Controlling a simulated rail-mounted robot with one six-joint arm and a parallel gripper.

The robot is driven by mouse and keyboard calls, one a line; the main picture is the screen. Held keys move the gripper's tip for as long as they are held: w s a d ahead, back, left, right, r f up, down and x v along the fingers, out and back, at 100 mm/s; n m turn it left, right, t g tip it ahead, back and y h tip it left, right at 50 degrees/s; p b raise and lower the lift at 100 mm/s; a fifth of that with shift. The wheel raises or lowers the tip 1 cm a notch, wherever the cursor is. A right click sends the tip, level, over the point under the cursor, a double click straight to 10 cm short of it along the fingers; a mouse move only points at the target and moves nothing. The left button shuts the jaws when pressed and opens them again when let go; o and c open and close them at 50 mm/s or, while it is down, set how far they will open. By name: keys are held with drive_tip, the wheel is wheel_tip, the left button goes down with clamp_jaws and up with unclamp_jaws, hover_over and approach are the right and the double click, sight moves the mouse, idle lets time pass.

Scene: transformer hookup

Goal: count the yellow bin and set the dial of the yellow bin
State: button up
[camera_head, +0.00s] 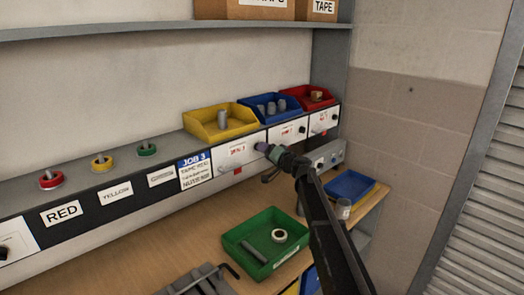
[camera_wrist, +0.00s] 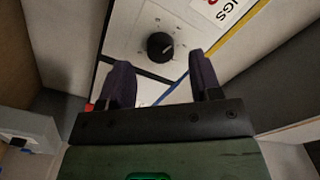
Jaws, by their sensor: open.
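The yellow bin (camera_head: 228,132) sits on the ledge above the panels, left of the blue bin. One grey cylindrical piece (camera_head: 222,118) shows standing in it; its near wall may hide more. Below it is a white panel (camera_head: 228,158) with a red-lettered label. My gripper (camera_head: 262,147) is at the right end of this panel, open and empty. In the wrist view, a round black dial (camera_wrist: 160,45) with a light pointer mark sits just beyond and between my open fingers (camera_wrist: 159,62). Faint marks ring the dial; their values are too small to read. In the head view my gripper mostly hides it.
A blue bin (camera_head: 262,122) with several grey pieces and a red bin (camera_head: 322,105) stand to the right. A green tray (camera_head: 240,262) with parts, a blue tray (camera_head: 350,178) and a clear cup (camera_head: 343,208) are on the bench. A JOB 3 card (camera_head: 194,170) is left of the panel.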

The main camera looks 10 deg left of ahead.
drive_tip(key=v, duration=0.7)
drive_tip(key=shift+s+d, duration=0.25)
drive_tip(key=shift+d, duration=0.05)
drive_tip(key=s+d+f+n+g+h, duration=0.1)
drive_tip(key=s+f+g+h, duration=0.2)
drive_tip(key=s, duration=0.4)
drive_tip(key=s+d+f+g, duration=0.2)
drive_tip(key=s+f+g, duration=0.1)
drive_tip(key=s+f, duration=0.3)
drive_tip(key=s+d+f+n+g+h, duration=0.1)
drive_tip(key=s+f+g+h, duration=0.15)
drive_tip(key=s, duration=0.55)
drive_tip(key=s+d+f+g+h, duration=0.1)
drive_tip(key=s+d+f+h, duration=0.2)
drive_tip(key=s+d, duration=0.4)
drive_tip(key=s+d+f+m+g+h, duration=0.1)
drive_tip(key=s+d+h, duration=0.4)
drive_tip(key=s, duration=0.8)
drive_tip(key=d+f+g, duration=0.1)
drive_tip(key=d, duration=0.2)
drive_tip(key=shift+s+d+f+m, duration=0.3)
drive_tip(key=shift+s+f, duration=0.05)
drive_tip(key=shift+s, duration=0.05)
